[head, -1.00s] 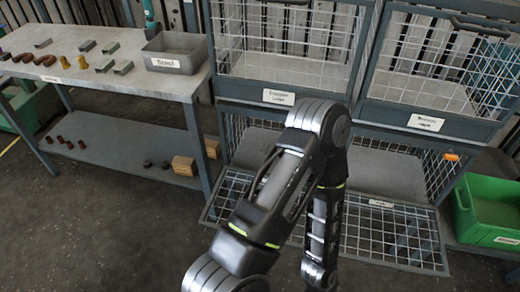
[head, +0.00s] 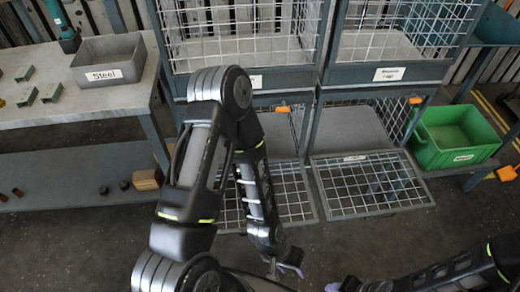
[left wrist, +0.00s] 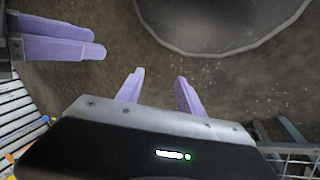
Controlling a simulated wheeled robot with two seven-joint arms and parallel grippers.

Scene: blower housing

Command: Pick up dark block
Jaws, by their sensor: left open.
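Two small dark pieces, a dark piece (head: 103,190) and another dark piece (head: 124,185), lie on the bench's lower shelf (head: 70,172) in the head view. I cannot tell which is the task's dark block. Dark reddish pieces (head: 18,192) lie further left on that shelf. My left gripper (head: 290,266) hangs low over the floor, well right of the shelf. Its purple fingers stand apart and empty in the left wrist view (left wrist: 158,92). My right gripper (head: 336,287) is at the bottom edge, partly cut off. Purple fingers, apparently its own, show at the upper left of the left wrist view.
A grey bin labelled Steel (head: 108,62) stands on the bench top near metal brackets (head: 50,93). A cardboard-coloured box (head: 147,180) sits near the shelf's right end. Wire cages with lowered mesh doors (head: 372,185) stand ahead. A green bin (head: 455,137) is at right.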

